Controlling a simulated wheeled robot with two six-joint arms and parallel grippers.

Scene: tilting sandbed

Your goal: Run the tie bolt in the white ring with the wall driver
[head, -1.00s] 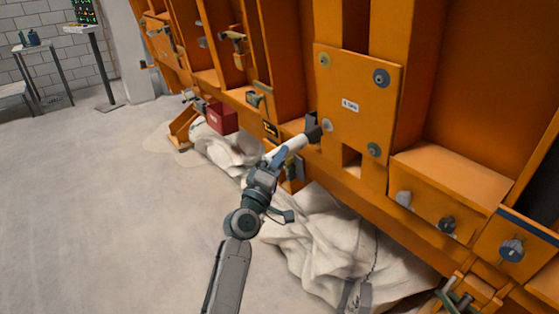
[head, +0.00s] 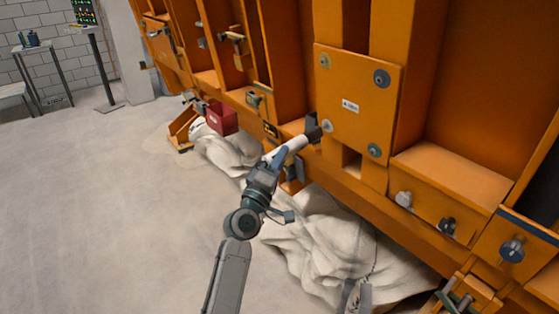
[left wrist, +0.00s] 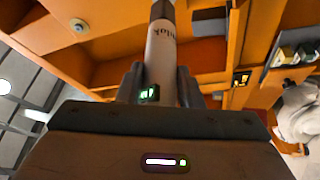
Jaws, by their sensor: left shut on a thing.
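My left gripper (head: 274,160) is shut on the wall driver (head: 291,147), a white cylinder with a dark nose pointing at the orange frame. The driver also shows in the left wrist view (left wrist: 160,55), gripped between the two dark fingers. An orange plate (head: 345,88) carries a bolt with a coloured ring at each corner. The palest ring (head: 326,126), at the lower left, looks like the white one. The driver's nose is just left of it; I cannot tell whether they touch.
A red box (head: 222,118) hangs on the frame left of the driver. Pale sandbags (head: 325,240) lie along the frame's foot. More bolts (head: 447,226) sit on the lower ledge at right. The floor (head: 110,210) at left is clear.

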